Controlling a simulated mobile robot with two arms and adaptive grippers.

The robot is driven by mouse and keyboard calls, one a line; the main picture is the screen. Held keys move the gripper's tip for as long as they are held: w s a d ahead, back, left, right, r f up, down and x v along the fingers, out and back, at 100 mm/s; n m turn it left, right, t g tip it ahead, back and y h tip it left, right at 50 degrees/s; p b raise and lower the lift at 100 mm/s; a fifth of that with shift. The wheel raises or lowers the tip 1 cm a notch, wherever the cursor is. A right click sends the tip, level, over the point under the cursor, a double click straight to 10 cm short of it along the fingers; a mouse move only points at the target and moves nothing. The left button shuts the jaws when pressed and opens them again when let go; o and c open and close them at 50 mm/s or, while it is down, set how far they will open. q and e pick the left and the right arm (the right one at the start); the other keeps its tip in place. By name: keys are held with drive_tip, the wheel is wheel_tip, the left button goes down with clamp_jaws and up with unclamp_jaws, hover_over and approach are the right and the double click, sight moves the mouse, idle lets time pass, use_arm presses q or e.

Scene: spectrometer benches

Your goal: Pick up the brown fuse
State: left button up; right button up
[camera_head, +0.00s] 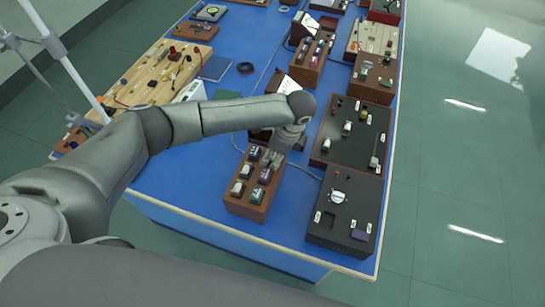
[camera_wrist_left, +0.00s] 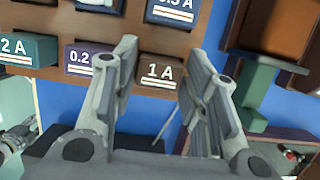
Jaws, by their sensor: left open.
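The brown fuse (camera_wrist_left: 160,72), labelled 1 A, sits in the wooden fuse rack (camera_head: 243,208). In the left wrist view it lies between the fingertips of my left gripper (camera_wrist_left: 158,62). The fingers are spread apart, with a gap on each side of the label, and hold nothing. In the head view my left gripper (camera_head: 273,158) is over the rack's far right corner and hides the fuse there.
A black panel with a dial (camera_head: 345,205) and another with knobs (camera_head: 352,135) stand right of the rack. A dark green block (camera_wrist_left: 257,95) is close to the right finger in the wrist view. Blue bench surface (camera_head: 180,180) is clear left of the rack.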

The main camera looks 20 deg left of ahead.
use_arm(q)
drive_tip(key=c, duration=0.6)
drive_tip(key=shift+r, duration=0.1)
